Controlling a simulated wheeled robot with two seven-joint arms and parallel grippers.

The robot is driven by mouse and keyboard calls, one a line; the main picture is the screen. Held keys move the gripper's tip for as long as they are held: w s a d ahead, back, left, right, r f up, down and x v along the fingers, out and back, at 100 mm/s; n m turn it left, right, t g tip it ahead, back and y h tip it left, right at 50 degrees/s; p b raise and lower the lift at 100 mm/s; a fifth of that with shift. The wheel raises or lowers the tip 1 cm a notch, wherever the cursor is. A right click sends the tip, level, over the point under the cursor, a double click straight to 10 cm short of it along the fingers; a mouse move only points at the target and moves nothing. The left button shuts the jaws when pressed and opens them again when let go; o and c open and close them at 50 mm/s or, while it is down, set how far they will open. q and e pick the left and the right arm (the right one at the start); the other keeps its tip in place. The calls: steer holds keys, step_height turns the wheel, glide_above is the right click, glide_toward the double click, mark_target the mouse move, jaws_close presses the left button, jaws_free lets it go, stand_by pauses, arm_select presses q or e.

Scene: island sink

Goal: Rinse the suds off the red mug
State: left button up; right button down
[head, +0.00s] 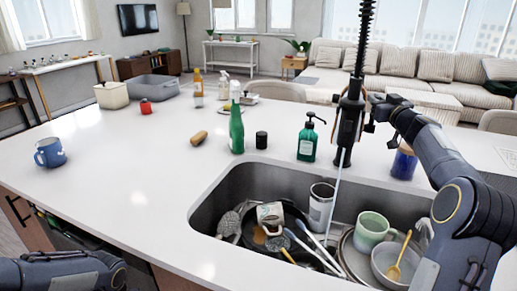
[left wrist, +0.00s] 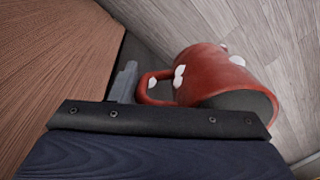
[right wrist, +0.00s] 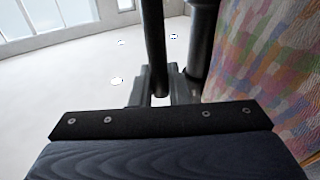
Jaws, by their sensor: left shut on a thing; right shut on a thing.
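The red mug (left wrist: 215,75) shows only in the left wrist view, with white suds patches on its side and rim. My left gripper (left wrist: 130,82) is shut at the mug's handle, and the mug hangs tilted. In the head view only my left arm shows at the bottom left; gripper and mug are out of frame. The black faucet (head: 350,110) stands at the sink, and a thin pale stream (head: 335,195) runs from it down into the sink (head: 215,195). My right gripper (head: 372,108) is at the faucet. In the right wrist view its fingers (right wrist: 160,92) are shut on a dark faucet part (right wrist: 154,45).
The sink holds a black pan, a green mug (head: 371,230), a grey bowl (head: 392,264) and other dishes. A green soap bottle (head: 307,141) and a dark blue jar (head: 404,162) stand behind it. A blue mug (head: 50,153) stands at left. The counter's left front is clear.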

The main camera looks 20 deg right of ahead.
steer(key=b, duration=0.3)
steer(key=shift+s+a+f+t, duration=0.1)
steer(key=shift+s+f+t, duration=0.1)
steer(key=shift+t, duration=0.2)
steer(key=shift+r+b, duration=0.15)
steer(key=shift+b, duration=0.2)
steer(key=c, duration=1.5)
jaws_free()
